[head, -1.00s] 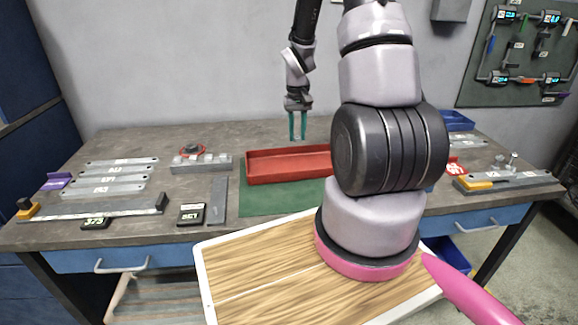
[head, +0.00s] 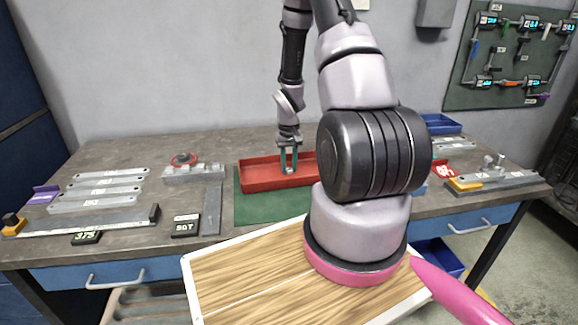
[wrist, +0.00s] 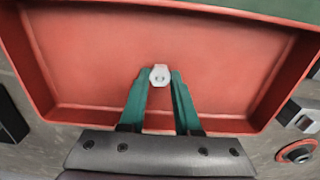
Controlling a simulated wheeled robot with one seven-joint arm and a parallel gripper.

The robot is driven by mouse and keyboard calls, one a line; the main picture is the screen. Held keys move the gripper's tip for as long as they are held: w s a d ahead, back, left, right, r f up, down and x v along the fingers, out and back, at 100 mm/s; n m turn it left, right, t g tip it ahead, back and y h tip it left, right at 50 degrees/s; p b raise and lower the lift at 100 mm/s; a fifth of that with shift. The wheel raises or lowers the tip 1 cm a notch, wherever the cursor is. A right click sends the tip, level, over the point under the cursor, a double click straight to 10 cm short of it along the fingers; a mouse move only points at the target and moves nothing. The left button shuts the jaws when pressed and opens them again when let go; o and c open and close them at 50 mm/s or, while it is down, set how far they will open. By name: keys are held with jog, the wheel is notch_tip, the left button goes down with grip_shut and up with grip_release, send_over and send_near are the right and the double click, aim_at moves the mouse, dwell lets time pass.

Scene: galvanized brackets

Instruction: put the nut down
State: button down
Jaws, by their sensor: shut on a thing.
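My gripper (wrist: 160,80) has two green fingers, shut on a small pale metal nut (wrist: 160,75) at their tips in the wrist view. The nut is over the red tray (wrist: 90,110); I cannot tell whether it touches the tray floor. In the head view my gripper (head: 289,168) points down at the red tray (head: 262,186), with its fingertips at or inside the tray. The nut is too small to make out in the head view. The tray shows no other contents in the wrist view.
A green mat (head: 265,210) lies in front of the tray. Several flat metal brackets (head: 100,190) lie at the left. A grey block (head: 193,173) stands left of the tray. More parts and a yellow-ended gauge (head: 465,184) lie at the right. My arm hides the tray's right end.

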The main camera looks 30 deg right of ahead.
jog(key=c, duration=0.6)
grip_release()
jog(key=shift+f, duration=0.1)
jog(key=s+a+r+m+t, duration=0.1)
jog(key=s+a+r+t, duration=0.15)
jog(key=r, duration=1.35)
jog(key=s+a+r+t, duration=0.1)
jog(key=s+a+r, duration=0.25)
jog(key=r, duration=1.15)
jog(key=s+a+r+t+y, duration=0.2)
jog(key=s+a+r, duration=0.5)
jog(key=s+r, duration=0.5)
jog(key=shift+s+a+r+m+t, duration=0.15)
jog(key=shift+s+r+m+t, duration=0.2)
jog(key=shift+s+t, duration=0.55)
